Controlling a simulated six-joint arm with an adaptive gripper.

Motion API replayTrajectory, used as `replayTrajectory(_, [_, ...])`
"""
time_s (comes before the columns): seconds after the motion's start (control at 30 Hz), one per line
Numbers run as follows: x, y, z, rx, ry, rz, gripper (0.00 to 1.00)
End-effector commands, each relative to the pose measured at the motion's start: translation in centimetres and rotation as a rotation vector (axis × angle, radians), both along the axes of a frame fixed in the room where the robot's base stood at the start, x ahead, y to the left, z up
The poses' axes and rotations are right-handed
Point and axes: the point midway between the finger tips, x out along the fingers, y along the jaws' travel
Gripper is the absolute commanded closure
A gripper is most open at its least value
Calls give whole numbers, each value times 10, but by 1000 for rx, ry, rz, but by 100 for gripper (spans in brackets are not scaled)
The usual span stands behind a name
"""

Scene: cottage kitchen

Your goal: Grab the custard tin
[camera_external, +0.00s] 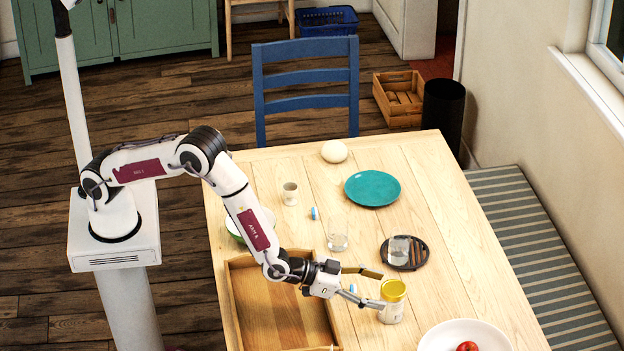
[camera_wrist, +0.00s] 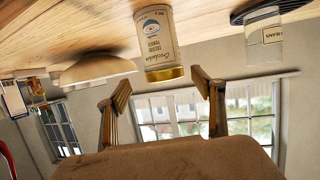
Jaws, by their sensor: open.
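The custard tin (camera_external: 391,309) stands upright on the wooden table, with a yellow lid and a pale label. In the wrist view, where the picture is upside down, the tin (camera_wrist: 158,40) shows its label and gold lid. My gripper (camera_external: 379,289) is open and empty beside the tin, on its left. In the wrist view, my gripper's fingertips (camera_wrist: 163,88) are spread apart, and the tin lies ahead, roughly centred in the gap. I cannot tell whether a finger touches it.
A labelled glass jar (camera_external: 399,248) stands on a black trivet (camera_external: 417,258) behind the tin. A white bowl (camera_external: 436,340) with red fruit is in front on the right. A wooden tray (camera_external: 240,290) lies below my arm.

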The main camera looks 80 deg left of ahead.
Motion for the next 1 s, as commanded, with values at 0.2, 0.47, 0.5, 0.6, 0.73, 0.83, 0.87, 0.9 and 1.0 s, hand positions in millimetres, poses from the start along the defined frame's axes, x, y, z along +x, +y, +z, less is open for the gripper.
replayTrajectory(0.2, [0, 0, 0, 0, 0, 0, 32])
replayTrajectory(0.47, [5, 0, -2, 0, 0, 0, 32])
replayTrajectory(0.5, [7, 0, -3, 1, 0, 0, 32])
replayTrajectory(0.6, [15, 1, -4, 0, -2, 0, 32])
replayTrajectory(0.73, [26, 2, -9, 1, 0, 1, 32])
replayTrajectory(0.83, [34, 1, -12, 1, -1, 0, 32])
replayTrajectory(0.87, [37, 0, -13, 0, -1, 0, 32])
replayTrajectory(0.9, [39, 0, -14, 0, 0, 0, 32])
replayTrajectory(1.0, [45, -1, -15, 0, -1, 0, 32])
